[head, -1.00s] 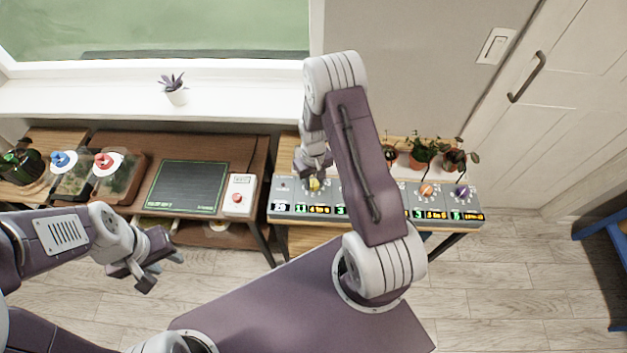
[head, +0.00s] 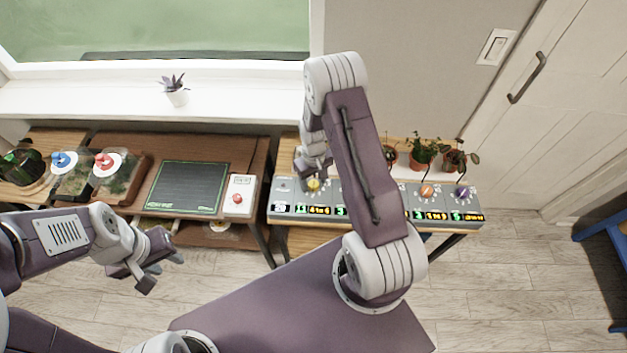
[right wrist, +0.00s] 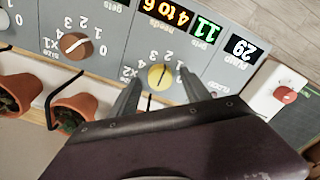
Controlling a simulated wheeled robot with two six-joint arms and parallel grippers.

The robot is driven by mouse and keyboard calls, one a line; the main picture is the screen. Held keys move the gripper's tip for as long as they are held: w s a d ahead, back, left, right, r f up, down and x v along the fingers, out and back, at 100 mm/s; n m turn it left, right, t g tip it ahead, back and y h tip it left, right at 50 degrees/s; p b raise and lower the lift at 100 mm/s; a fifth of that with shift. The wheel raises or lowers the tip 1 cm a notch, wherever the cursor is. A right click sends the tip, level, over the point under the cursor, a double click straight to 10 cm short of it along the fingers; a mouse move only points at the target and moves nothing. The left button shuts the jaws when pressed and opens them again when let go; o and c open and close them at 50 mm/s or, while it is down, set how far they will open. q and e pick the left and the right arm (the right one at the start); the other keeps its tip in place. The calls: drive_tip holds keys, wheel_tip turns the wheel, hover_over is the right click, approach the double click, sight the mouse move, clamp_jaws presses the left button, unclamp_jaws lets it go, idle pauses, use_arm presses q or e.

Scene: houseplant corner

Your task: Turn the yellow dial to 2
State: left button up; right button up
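The yellow dial (head: 313,185) is on the grey panel at the shelf's left part. In the right wrist view the yellow dial (right wrist: 161,77) shows a small dark mark; I cannot tell which number it points at. The numbers around it appear upside down. My right gripper (right wrist: 160,88) is open, with one finger on each side of the dial and gaps visible. In the head view my right gripper (head: 312,172) is just behind the dial. My left gripper (head: 163,275) is open and empty over the floor, far left of the panel.
The grey panel (right wrist: 105,60) carries displays reading 29, 11 and 4 to 6. An orange-brown dial (right wrist: 75,46) is beside the yellow one. Potted plants (head: 423,150) stand behind the panel. A white box with a red button (head: 238,197) is to its left.

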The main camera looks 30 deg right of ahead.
sight(313, 183)
wheel_tip(313, 183, up, 9)
idle(0.4)
idle(0.4)
